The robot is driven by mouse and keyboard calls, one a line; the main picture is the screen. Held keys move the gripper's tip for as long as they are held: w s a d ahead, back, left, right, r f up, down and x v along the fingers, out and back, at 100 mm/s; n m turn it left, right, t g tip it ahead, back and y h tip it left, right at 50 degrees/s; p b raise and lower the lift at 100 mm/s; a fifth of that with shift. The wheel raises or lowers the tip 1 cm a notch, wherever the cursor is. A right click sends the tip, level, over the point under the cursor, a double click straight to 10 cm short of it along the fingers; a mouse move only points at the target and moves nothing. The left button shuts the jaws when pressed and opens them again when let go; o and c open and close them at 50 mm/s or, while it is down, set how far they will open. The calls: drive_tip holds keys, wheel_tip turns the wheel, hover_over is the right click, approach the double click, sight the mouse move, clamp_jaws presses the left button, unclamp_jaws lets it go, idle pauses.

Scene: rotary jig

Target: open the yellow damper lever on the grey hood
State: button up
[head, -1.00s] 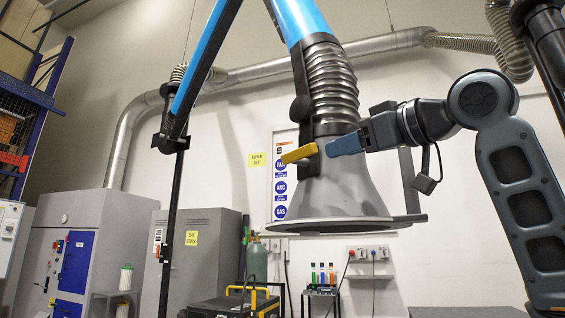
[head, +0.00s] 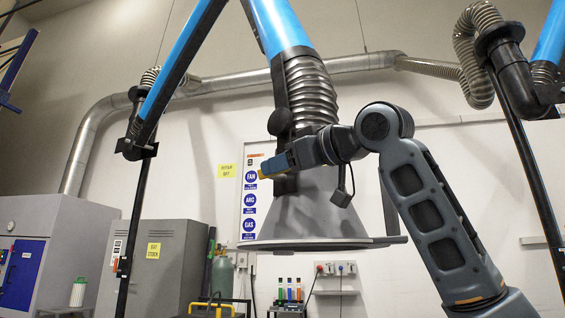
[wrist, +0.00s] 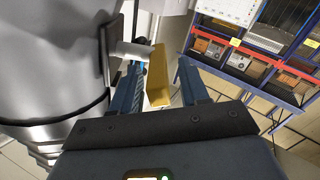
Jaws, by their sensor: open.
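The grey hood (head: 310,212) hangs below a ribbed metal hose, its wide mouth facing down. The yellow damper lever (head: 264,175) is at the hood's upper neck, mostly hidden behind my gripper (head: 272,166) in the head view. In the wrist view the yellow lever (wrist: 158,80) lies between the two fingers of my gripper (wrist: 160,66). The gripper is open. The lever is nearer the left finger, with a gap to the right finger; whether it touches the left one I cannot tell. A pale stub joins the lever to the hood body (wrist: 50,60).
A black-jointed blue support arm (head: 281,25) rises above the hood. The hood's rim (head: 320,243) sticks out below my forearm. A grey cabinet (head: 165,265) and a green gas bottle (head: 222,272) stand behind. A shelf rack (wrist: 260,50) is far off in the wrist view.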

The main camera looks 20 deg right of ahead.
clamp_jaws()
idle(0.4)
